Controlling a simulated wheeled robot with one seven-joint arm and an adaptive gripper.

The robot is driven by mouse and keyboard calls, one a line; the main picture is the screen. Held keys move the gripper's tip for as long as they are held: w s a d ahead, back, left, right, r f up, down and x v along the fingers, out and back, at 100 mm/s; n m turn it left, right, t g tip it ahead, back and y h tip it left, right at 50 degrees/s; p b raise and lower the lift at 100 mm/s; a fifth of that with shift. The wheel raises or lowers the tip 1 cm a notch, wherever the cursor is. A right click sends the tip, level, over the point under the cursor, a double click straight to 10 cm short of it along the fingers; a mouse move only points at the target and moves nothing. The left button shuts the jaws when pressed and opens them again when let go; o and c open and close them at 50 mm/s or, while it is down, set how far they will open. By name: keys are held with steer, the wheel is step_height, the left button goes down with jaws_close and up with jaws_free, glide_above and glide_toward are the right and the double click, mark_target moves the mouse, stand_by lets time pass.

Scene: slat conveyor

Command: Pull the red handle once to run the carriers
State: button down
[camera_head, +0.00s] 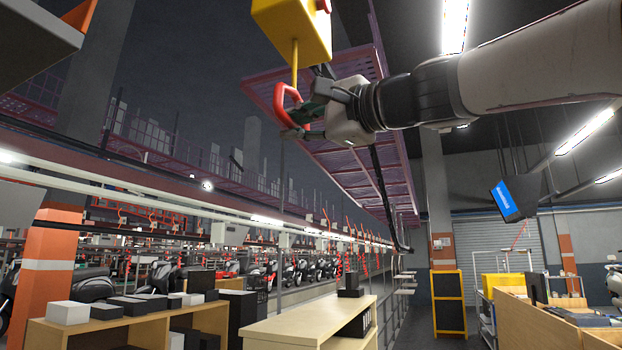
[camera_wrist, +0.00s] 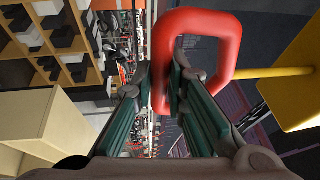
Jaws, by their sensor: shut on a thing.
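The red handle (camera_head: 279,101) is a rounded loop hanging on a yellow cord (camera_head: 295,62) below a yellow box (camera_head: 292,28) in the head view. My gripper (camera_head: 296,116) reaches it from the right and is shut on the handle's lower part. In the wrist view the handle (camera_wrist: 233,45) fills the upper middle. One side of the loop passes between the green-padded fingers (camera_wrist: 160,88). The yellow cord and box lie to the right there. The exact finger contact is partly hidden.
A purple grated frame (camera_head: 375,165) hangs behind my gripper. Wooden shelves (camera_head: 130,330) with dark and white boxes and a light table (camera_head: 300,325) stand below. A hanging blue screen (camera_head: 507,198) is at the right. The space just below the handle looks clear.

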mark_target(297, 101)
steer(key=shift+r+p, duration=1.8)
steer(key=shift+r, duration=0.45)
steer(key=c, duration=1.6)
jaws_free()
steer(key=b+v, duration=0.3)
steer(key=v, duration=0.6)
steer(key=shift+r, duration=0.1)
